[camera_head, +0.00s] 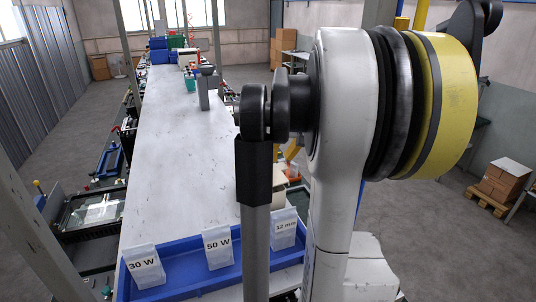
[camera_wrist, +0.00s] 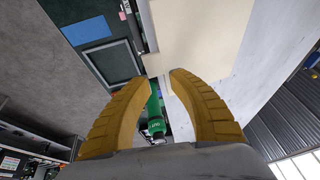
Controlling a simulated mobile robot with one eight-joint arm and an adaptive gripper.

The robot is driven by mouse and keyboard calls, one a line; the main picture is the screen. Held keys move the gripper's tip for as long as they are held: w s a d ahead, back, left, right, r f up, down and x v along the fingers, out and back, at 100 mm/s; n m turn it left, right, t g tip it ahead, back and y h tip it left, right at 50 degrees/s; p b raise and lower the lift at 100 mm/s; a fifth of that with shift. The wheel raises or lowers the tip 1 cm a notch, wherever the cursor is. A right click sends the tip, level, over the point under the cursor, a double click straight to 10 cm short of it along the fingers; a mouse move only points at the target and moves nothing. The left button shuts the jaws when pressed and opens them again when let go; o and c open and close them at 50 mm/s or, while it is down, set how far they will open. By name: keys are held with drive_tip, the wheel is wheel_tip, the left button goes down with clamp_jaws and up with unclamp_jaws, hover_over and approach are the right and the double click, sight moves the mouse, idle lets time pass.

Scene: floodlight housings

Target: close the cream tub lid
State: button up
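In the wrist view, the two yellow fingers of my gripper (camera_wrist: 161,79) stand apart with a gap between their tips, and nothing is held between them. A large flat cream surface (camera_wrist: 203,35) lies just beyond the fingertips at the top middle. It may be the cream tub or its lid; I cannot tell which, nor how far open the lid is. I cannot tell whether the fingertips touch it.
A long pale workbench (camera_head: 175,120) runs away from me, mostly clear. A green object (camera_wrist: 155,112) shows between my fingers. Boxes on a pallet (camera_head: 502,184) stand at the right.

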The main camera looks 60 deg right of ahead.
drive_tip(key=shift+s+a+r, duration=0.2)
drive_tip(key=shift+s+r, duration=0.1)
drive_tip(key=shift+s, duration=0.35)
drive_tip(key=shift+w+d+r, duration=0.15)
drive_tip(key=shift+w+r, duration=0.15)
drive_tip(key=shift+r, duration=0.15)
wheel_tip(320, 180, up, 9)
drive_tip(key=shift+s, duration=0.3)
drive_tip(key=shift+a, duration=0.2)
